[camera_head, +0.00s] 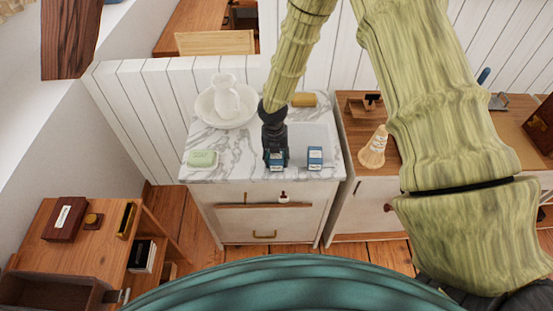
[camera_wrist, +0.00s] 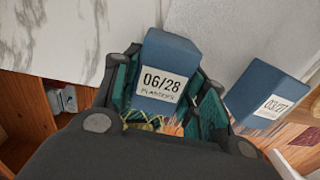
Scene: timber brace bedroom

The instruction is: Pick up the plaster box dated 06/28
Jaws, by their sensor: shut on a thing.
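The plaster box dated 06/28 (camera_wrist: 172,62) is blue with a white label that reads 06/28, seen in the wrist view between my gripper's fingers. My gripper (camera_wrist: 168,100) is shut on this box, one finger on each side. In the head view my gripper (camera_head: 275,160) is at the front part of the marble top, and the held box (camera_head: 276,157) shows as a small blue patch at its tip. A second blue box (camera_head: 315,158) stands just to the right, apart from my gripper. Its label (camera_wrist: 276,105) in the wrist view seems to read 03/27.
The marble-topped washstand (camera_head: 205,143) also holds a white jug (camera_head: 226,100) in a basin, a green soap-like block (camera_head: 203,159) and a yellow item (camera_head: 303,100). A wooden cabinet with a brush (camera_head: 373,150) stands to the right. A wooden desk (camera_head: 105,230) is at lower left.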

